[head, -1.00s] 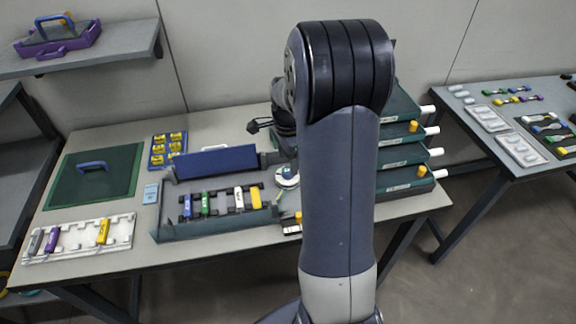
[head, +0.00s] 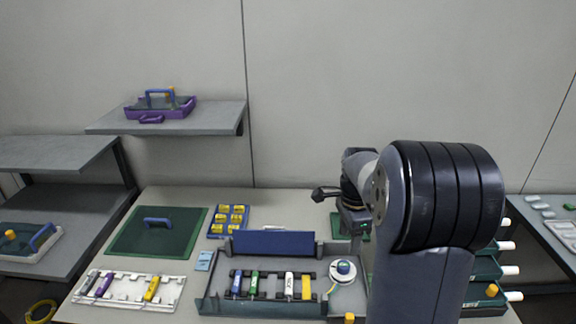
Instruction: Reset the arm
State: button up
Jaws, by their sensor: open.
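My arm rises at the right of the head view, its large dark elbow in front of the table's right part. The forearm reaches back and left behind it to a dark wrist. My gripper (head: 356,244) hangs downward from that wrist, small and partly covered by my own arm. It is open, and I see nothing held in it. It is above the back right of the teal splicing tray (head: 210,304), near the round white dial with a blue knob (head: 344,269). The fingertips are hard to make out.
The tray holds blue, green, white and yellow pieces and a raised blue lid (head: 272,243). Teal drawers (head: 484,270) stand right. A shelf (head: 215,118) holds a purple case.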

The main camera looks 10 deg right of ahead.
aim_at(344, 264)
notch_tip(344, 264, down, 10)
jog(key=shift+r, duration=0.1)
dwell(0.4)
